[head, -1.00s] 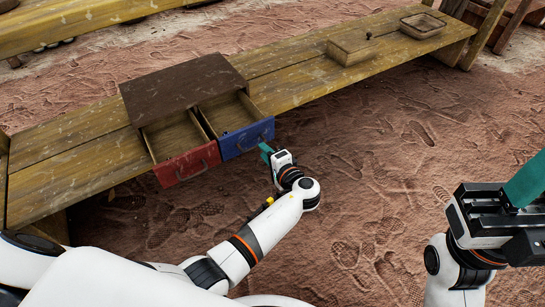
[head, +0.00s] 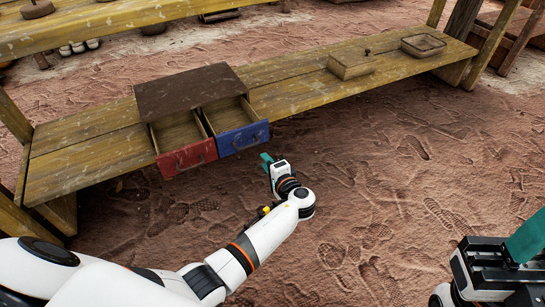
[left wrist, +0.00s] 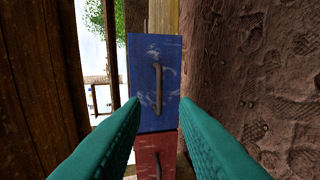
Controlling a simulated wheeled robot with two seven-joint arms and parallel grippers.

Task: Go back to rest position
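My left gripper (head: 266,160) is just in front of the drawer cabinet, apart from it. In the left wrist view its two teal fingers (left wrist: 160,120) are spread with nothing between them. My right gripper (head: 515,250) is at the right edge of the head view, partly cut off; one teal finger shows and its opening cannot be judged. The brown cabinet (head: 190,88) stands on the low bench with two drawers pulled out. The red drawer (head: 187,159) is at left and the blue drawer (head: 243,138) at right; both look empty. The blue drawer's handle (left wrist: 158,86) shows ahead of the left gripper.
The wooden bench (head: 300,82) runs from left to upper right. A small wooden box (head: 350,67) and a shallow tray (head: 423,45) stand on its far end. Another wooden surface (head: 100,25) is at the top. The footprinted ground (head: 400,170) is open.

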